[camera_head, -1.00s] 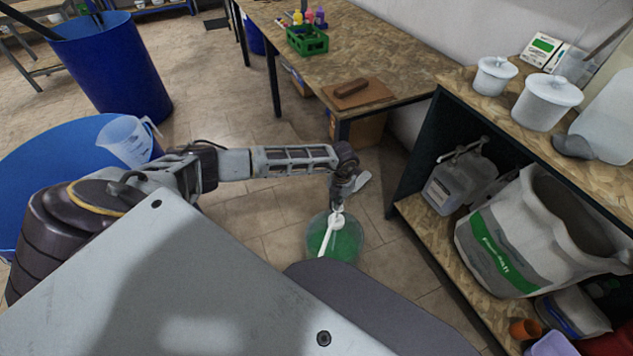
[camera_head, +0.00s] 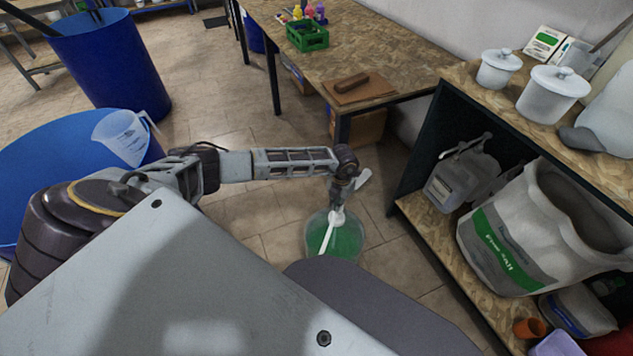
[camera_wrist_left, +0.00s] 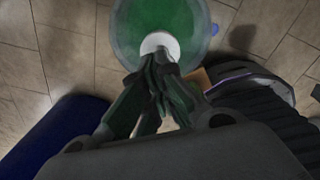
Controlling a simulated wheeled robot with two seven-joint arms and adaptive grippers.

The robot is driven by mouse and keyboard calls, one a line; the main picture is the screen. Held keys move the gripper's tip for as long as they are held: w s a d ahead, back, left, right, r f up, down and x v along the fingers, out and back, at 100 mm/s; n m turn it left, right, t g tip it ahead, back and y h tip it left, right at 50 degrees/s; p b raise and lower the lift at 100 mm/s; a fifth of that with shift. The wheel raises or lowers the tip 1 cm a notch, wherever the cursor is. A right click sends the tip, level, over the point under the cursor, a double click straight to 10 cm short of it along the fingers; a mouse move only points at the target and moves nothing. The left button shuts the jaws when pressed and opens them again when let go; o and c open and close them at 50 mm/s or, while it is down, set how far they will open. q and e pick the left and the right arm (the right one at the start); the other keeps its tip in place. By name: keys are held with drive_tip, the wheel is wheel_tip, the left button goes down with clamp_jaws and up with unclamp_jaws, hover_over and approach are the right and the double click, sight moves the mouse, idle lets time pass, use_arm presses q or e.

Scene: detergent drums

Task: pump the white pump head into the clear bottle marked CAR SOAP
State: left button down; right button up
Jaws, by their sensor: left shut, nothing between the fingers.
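A clear round drum of green liquid (camera_head: 348,241) stands on the floor. It also shows in the wrist view (camera_wrist_left: 190,22). A white pump head (camera_head: 337,216) sits over it, its long spout slanting toward my body; the wrist view shows it as a white disc (camera_wrist_left: 160,43). My left gripper (camera_head: 338,204) points down at the pump head. In the wrist view its fingers (camera_wrist_left: 152,62) are shut and empty, with tips at the disc; I cannot tell whether they press on it. I can read no CAR SOAP label, and no separate clear bottle shows. My right gripper is out of view.
A wooden table (camera_head: 370,40) is behind. Blue barrels (camera_head: 110,65) stand at left.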

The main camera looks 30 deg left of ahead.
use_arm(q)
drive_tip(key=shift+s+f+b, duration=0.1)
drive_tip(key=shift+f+b, duration=0.35)
drive_tip(key=shift+f, duration=0.35)
drive_tip(key=shift+r, duration=0.15)
drive_tip(key=shift+r+p, duration=2.55)
drive_tip(key=shift+r, duration=0.45)
wheel_tip(320, 180, up, 6)
drive_tip(key=p, duration=0.4)
drive_tip(key=shift+f, duration=0.1)
